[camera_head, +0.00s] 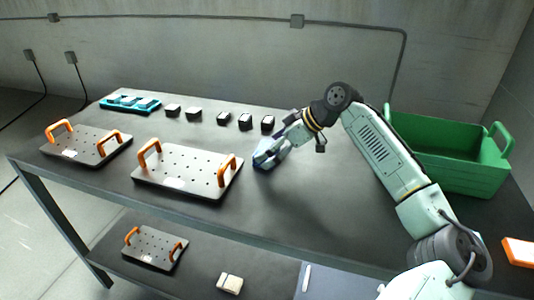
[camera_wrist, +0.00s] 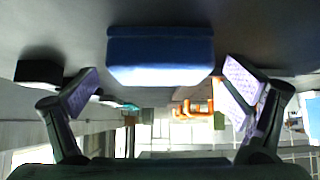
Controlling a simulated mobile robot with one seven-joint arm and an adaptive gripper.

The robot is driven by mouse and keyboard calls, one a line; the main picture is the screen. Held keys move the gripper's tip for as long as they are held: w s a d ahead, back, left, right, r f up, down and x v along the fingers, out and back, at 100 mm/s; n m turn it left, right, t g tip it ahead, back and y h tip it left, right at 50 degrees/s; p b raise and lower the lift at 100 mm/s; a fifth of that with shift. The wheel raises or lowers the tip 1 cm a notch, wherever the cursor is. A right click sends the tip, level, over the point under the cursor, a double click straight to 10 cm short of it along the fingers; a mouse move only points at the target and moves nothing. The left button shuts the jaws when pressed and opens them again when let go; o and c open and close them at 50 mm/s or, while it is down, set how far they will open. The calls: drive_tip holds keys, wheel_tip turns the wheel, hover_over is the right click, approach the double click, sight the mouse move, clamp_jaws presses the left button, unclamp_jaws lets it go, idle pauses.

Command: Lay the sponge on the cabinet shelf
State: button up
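The sponge, a block with a blue layer and a paler layer, shows in the wrist view (camera_wrist: 160,52) ahead of and between my fingers. In the head view, my gripper (camera_head: 270,153) is low over the middle of the dark bench top, beside the right perforated plate. It hides most of the sponge there. My gripper in the wrist view (camera_wrist: 160,92) is open, with a gap between each finger and the sponge. A blue-grey panel with a pale handle (camera_head: 335,284) shows under the bench at the bottom edge; I cannot tell whether it is the cabinet. No cabinet shelf is clearly seen.
Two perforated plates with orange handles (camera_head: 188,171) (camera_head: 85,145) lie left of my gripper. Several dark blocks and a teal rack (camera_head: 130,104) line the back. A green crate (camera_head: 450,150) stands right. Another plate (camera_head: 153,248) and a pale block (camera_head: 229,284) lie below the bench top.

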drive_tip(key=c, duration=1)
drive_tip(key=shift+r, duration=0.15)
